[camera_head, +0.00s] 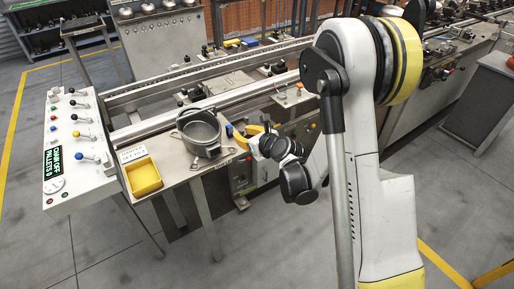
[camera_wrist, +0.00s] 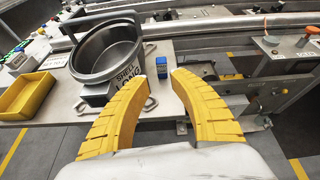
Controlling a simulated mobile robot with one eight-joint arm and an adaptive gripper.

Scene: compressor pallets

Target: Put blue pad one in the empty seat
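My gripper (camera_wrist: 159,80) is open, its two curved yellow fingers apart with nothing clamped between them. In the head view my gripper (camera_head: 238,137) is low at the right end of the small table, beside the grey pot. A small blue pad (camera_wrist: 161,67) shows just beyond and between the fingertips in the wrist view. In the head view a blue patch (camera_head: 229,130) shows at the fingertips. I cannot read a number on either, and I cannot make out the empty seat.
The grey pot (camera_head: 202,137), labelled "SHELL LONG" in the wrist view, stands on the small table (camera_head: 176,172). A yellow bin (camera_head: 143,177) is at its left. A control panel (camera_head: 78,143) with levers stands further left. Conveyor rails (camera_head: 170,123) run behind. Floor in front is clear.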

